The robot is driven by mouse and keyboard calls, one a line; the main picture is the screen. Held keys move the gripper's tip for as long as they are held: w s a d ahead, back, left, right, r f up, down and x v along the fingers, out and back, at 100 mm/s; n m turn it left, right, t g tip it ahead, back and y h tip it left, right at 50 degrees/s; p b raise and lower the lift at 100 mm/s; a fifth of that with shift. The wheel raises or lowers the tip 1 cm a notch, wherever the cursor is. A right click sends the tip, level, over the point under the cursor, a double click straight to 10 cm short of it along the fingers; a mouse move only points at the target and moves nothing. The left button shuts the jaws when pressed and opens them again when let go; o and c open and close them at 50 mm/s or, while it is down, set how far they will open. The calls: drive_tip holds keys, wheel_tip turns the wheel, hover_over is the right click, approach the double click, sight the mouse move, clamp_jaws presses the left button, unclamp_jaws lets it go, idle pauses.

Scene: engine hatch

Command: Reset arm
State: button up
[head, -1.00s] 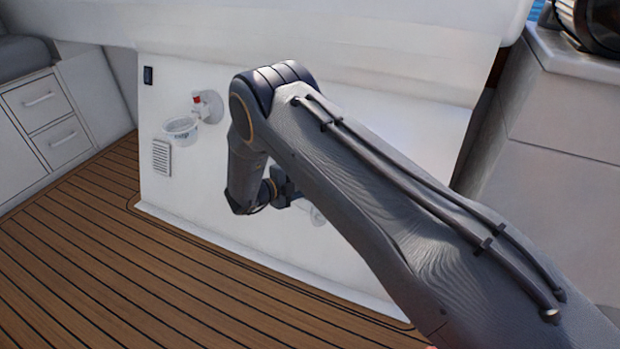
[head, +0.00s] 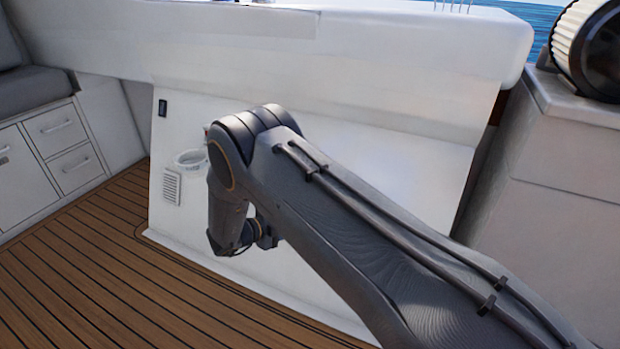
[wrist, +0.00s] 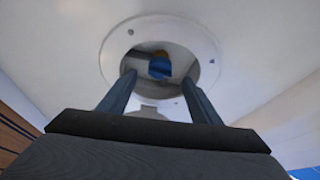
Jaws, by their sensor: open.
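My gripper (wrist: 158,77) shows in the wrist view with its two dark fingers spread apart and nothing between them. Beyond the fingertips is a round white-rimmed opening (wrist: 112,50) in a white surface, with a blue part (wrist: 160,68) inside it. I cannot tell whether the fingertips reach into the opening. In the head view my grey arm crosses from the lower right to the white panel (head: 380,150), and its bent joint hides most of the gripper.
A small white cup-like holder (head: 190,158) is on the panel, close to my arm's bend. Below it is a vent (head: 171,187), above it a dark switch (head: 162,108). Drawers (head: 65,150) stand left, a counter (head: 570,140) right. The wooden deck (head: 110,270) is clear.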

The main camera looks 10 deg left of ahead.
drive_tip(key=w+a+r+n+t+y, duration=0.1)
drive_tip(key=w+a+r+n+y, duration=0.3)
drive_tip(key=a+r+n+y, duration=0.7)
drive_tip(key=s+a+r+n+g+y, duration=0.2)
drive_tip(key=s+r+n+g+y, duration=0.3)
drive_tip(key=s+r, duration=0.75)
drive_tip(key=s+d+r+n+g+h, duration=0.1)
drive_tip(key=s+d+n+g, duration=0.1)
drive_tip(key=s+d+n, duration=0.5)
drive_tip(key=s+d+r+n+g+h, duration=0.1)
drive_tip(key=s+d+n+g+h, duration=0.1)
drive_tip(key=s+d, duration=0.9)
drive_tip(key=s+d+r+n+g+h, duration=0.1)
drive_tip(key=s+d+r+n+g, duration=0.3)
drive_tip(key=s, duration=0.9)
drive_tip(key=d+r+m+t+h+p, duration=0.1)
drive_tip(key=d+r+m+p, duration=0.4)
drive_tip(key=d+r+p, duration=1.6)
drive_tip(key=shift+s+r+h+p, duration=0.3)
drive_tip(key=shift+r+p, duration=1.1)
drive_tip(key=shift+p, duration=4.25)
